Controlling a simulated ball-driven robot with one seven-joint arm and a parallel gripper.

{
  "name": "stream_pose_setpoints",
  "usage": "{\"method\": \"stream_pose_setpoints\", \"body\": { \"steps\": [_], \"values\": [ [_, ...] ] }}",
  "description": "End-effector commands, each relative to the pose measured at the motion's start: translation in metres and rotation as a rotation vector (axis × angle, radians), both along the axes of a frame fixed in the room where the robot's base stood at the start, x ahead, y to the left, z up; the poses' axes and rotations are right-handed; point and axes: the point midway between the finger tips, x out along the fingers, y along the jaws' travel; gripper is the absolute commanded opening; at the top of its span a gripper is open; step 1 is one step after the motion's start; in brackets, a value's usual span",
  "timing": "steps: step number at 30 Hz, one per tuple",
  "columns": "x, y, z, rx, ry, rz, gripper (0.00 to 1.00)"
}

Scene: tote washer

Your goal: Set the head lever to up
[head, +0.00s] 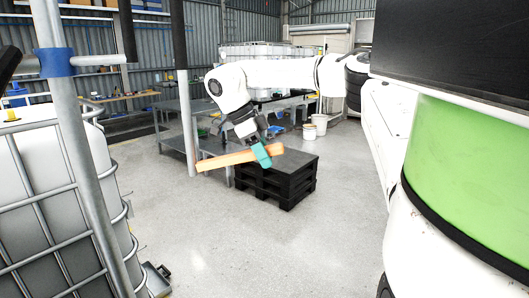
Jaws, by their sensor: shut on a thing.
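My gripper (262,142) is at the end of my white arm in the middle of the head view. It is shut on an orange bar (225,160) with a teal band or block (262,156) near its right end. The bar is tilted, its left end lower, and is held in the air in front of a black pallet stack. The fingertips are partly hidden by the dark gripper body and the bar. I cannot make out a part that is clearly the head lever, nor its position.
A caged white tank (62,190) and a grey pole (78,140) with a blue collar (68,62) stand close at left. Black pallets (285,183) and a grey workbench (175,143) are behind my gripper. Buckets (310,131) stand farther back. The floor in front is clear.

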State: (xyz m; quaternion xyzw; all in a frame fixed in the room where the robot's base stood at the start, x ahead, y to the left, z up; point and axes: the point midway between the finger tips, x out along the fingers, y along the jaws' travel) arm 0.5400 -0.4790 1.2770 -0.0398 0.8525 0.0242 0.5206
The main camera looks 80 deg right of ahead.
Motion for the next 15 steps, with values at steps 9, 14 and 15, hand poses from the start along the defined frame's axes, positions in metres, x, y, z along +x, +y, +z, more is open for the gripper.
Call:
{"method": "stream_pose_setpoints", "body": {
  "steps": [9,14,15],
  "values": [
    [0.0044,0.0008,0.0183,-0.008,0.082,0.001,0.0],
    [0.0051,0.0009,0.0185,-0.01,0.091,0.002,0.0],
    [0.0051,0.0009,0.0184,-0.01,0.091,0.002,0.0]
  ]
}}
